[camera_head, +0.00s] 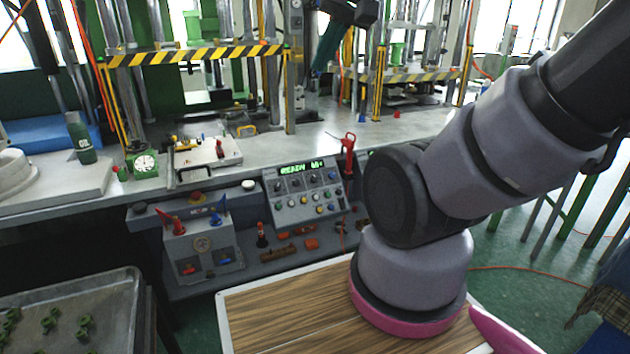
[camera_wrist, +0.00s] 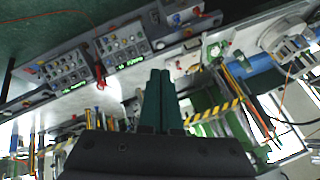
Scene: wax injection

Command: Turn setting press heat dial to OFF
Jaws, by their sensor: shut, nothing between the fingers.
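A sloped grey control panel (camera_head: 305,195) with a green lit display reading READY sits at the bench's front edge. It carries dark knobs and coloured buttons; their labels are too small to read, so I cannot tell which is the setting press heat dial. It also shows in the wrist view (camera_wrist: 123,46), beside a second similar panel (camera_wrist: 65,68) that my arm mostly hides in the head view. My gripper (camera_head: 321,66) is high above the bench, behind and above the panel, touching nothing. Its teal fingers (camera_wrist: 160,75) are shut and empty in the wrist view.
Presses with striped guards (camera_head: 195,54) stand behind.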

